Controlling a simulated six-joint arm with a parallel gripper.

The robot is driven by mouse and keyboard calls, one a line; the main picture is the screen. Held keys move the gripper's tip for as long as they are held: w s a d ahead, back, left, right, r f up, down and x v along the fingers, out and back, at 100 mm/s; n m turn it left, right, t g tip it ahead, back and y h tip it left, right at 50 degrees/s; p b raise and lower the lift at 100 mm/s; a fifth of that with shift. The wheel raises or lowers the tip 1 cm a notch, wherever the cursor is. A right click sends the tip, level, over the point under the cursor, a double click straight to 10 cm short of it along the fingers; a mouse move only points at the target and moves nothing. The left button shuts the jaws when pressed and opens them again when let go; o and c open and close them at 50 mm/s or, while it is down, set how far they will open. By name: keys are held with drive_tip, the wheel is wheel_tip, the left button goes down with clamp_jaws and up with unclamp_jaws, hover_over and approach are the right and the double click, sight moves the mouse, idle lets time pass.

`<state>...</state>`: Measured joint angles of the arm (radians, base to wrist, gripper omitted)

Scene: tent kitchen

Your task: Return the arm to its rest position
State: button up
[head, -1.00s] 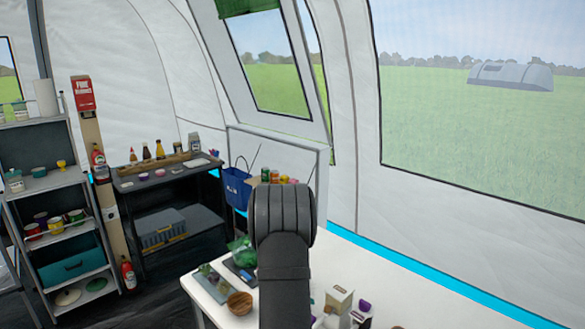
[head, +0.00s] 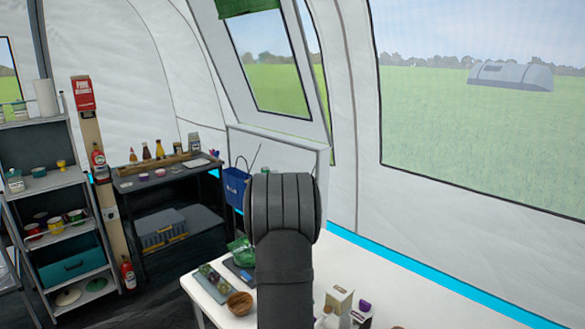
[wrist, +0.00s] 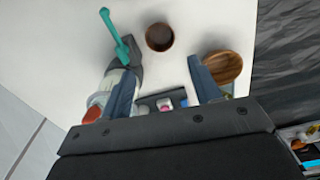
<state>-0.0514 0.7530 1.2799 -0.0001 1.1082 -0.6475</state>
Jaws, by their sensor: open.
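My gripper (wrist: 163,86) shows in the wrist view with its two dark fingers spread wide apart. I see nothing gripped between them. The white table (wrist: 75,60) lies beyond the fingers. In the head view my arm rises in the lower middle and hides the gripper and part of the table (head: 430,305).
A wooden bowl (wrist: 234,66) appears close to the right finger in the wrist view. A white box (head: 340,299) stands right of my arm. A metal shelf (head: 60,183) and dark bench (head: 165,180) are left.

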wheel_tip(320, 180, down, 12)
drive_tip(key=shift+f, duration=0.25)
wheel_tip(320, 180, up, 10)
drive_tip(key=s+a+n, duration=0.1)
drive_tip(key=s+a, duration=0.5)
drive_tip(key=s, duration=0.4)
drive_tip(key=f, duration=0.9)
drive_tip(key=shift+w+d+f, duration=0.1)
drive_tip(key=shift+d+f, duration=0.15)
drive_tip(key=shift+f, duration=0.15)
drive_tip(key=shift+r, duration=0.65)
